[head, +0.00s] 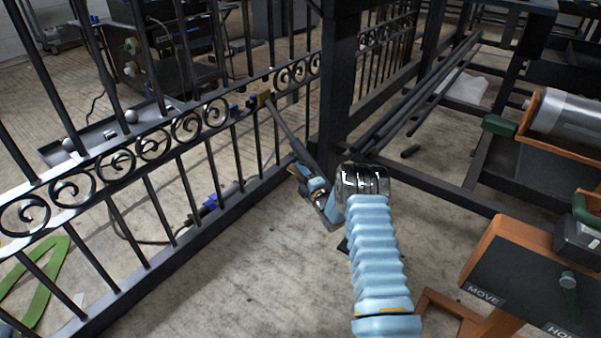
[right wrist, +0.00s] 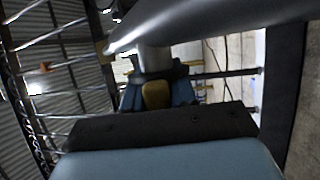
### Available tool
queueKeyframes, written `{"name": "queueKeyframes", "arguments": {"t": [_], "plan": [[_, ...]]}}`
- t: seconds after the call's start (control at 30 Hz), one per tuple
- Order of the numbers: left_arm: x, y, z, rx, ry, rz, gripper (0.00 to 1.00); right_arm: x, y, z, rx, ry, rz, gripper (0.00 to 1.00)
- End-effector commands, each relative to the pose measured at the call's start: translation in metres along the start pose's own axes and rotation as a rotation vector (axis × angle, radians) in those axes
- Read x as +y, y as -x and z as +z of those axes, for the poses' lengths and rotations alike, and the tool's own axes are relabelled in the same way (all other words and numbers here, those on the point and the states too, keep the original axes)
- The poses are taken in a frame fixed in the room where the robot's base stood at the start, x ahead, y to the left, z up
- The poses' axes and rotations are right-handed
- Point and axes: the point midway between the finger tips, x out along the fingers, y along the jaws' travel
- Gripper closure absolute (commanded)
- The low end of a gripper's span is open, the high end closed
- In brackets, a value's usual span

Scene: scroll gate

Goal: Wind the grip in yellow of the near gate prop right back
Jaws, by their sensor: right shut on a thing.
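The near gate prop (head: 288,129) is a dark bar. It slants from a brass-coloured bracket (head: 262,98) on the black scroll gate (head: 187,126) down toward the floor. My right gripper (head: 316,188) is at the prop's lower end, shut on what looks like its yellow grip. In the right wrist view, the yellow grip (right wrist: 156,95) shows small between blue parts, under the dark bar (right wrist: 205,28). My gripper hides most of the grip, so its turn cannot be told. My left gripper is not in view.
A dark post (head: 338,85) stands just behind the prop. Long dark bars (head: 425,90) lie on a rack beyond it. A panel marked MOVE (head: 520,262) with a green knob is at the lower right. Green strips (head: 40,280) lie at the lower left. Bare floor lies before the gate.

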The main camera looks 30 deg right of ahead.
Motion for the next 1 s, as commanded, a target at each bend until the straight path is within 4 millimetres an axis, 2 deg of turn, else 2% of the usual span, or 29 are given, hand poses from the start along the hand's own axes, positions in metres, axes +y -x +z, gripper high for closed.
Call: {"name": "queueKeyframes", "arguments": {"t": [0.13,0.17,0.27,0.3,0.57,0.67,0.77,1.0], "plan": [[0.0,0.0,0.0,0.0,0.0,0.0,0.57,-0.001,0.0,0.0,-0.001,0.0,-0.003,1.0],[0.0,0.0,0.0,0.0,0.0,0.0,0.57,-0.001,0.0,0.0,-0.001,0.0,-0.003,0.71],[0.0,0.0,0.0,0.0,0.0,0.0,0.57,-0.001,0.0,0.0,0.0,0.0,-0.003,0.56],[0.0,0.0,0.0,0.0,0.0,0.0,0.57,-0.001,0.0,0.0,0.0,0.0,-0.003,0.53],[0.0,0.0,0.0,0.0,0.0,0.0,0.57,0.0,0.001,0.0,0.0,0.0,-0.002,0.53],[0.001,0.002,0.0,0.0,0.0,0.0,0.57,0.0,0.007,0.0,-0.001,0.0,-0.004,0.53],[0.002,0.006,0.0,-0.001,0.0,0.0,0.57,0.001,0.024,0.0,-0.001,-0.001,-0.005,0.53],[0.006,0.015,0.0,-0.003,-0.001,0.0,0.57,0.001,0.083,0.0,-0.002,-0.001,-0.006,0.53]]}}
